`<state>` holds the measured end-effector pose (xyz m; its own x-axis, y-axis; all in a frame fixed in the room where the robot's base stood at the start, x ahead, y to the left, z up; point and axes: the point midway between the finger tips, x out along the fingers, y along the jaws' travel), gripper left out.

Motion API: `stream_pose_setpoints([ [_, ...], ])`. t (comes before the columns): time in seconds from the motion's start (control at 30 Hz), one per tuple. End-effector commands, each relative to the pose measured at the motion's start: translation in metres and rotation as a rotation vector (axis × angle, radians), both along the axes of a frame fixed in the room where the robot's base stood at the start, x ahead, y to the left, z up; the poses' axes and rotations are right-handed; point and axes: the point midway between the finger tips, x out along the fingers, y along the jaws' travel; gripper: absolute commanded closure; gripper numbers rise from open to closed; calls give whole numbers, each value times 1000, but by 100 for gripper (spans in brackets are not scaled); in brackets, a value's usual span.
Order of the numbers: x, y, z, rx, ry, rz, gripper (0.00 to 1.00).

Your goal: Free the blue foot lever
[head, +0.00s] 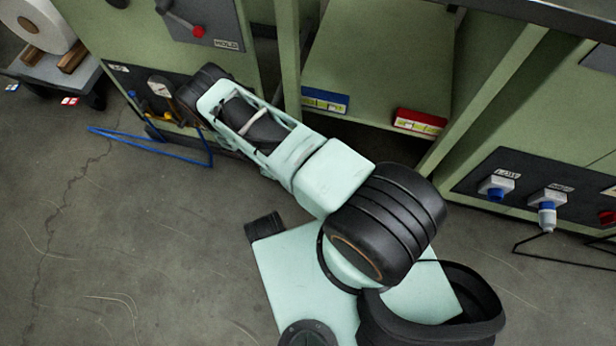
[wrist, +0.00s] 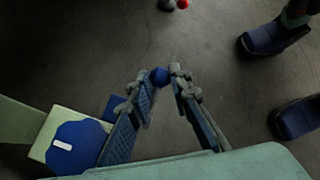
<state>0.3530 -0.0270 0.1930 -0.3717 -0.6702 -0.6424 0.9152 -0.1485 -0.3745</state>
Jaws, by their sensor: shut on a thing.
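A thin bent blue rod (head: 150,140), the likely foot lever, sticks out over the floor from the foot of the green machine at left in the head view. In the wrist view, my gripper (wrist: 161,74) has its fingertips close together on either side of a round blue knob (wrist: 159,76). It is shut on this knob. I cannot tell whether the knob belongs to the blue rod.
A blue box (head: 325,100) and a red box (head: 418,122) stand on the middle shelf. A white roll (head: 38,25) rests at upper left. The left floor (head: 60,240) is clear.

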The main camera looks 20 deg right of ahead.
Motion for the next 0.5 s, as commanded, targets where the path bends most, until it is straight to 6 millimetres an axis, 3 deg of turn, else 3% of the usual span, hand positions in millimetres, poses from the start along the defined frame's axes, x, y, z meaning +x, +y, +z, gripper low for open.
stream_pose_setpoints([
  [0.13,-4,1,-2,4,7,-1,100],
  [0.17,-4,1,-2,4,7,-1,80],
  [0.3,-3,1,-2,4,5,-1,65],
  [0.5,-2,1,-1,3,2,-1,65],
])
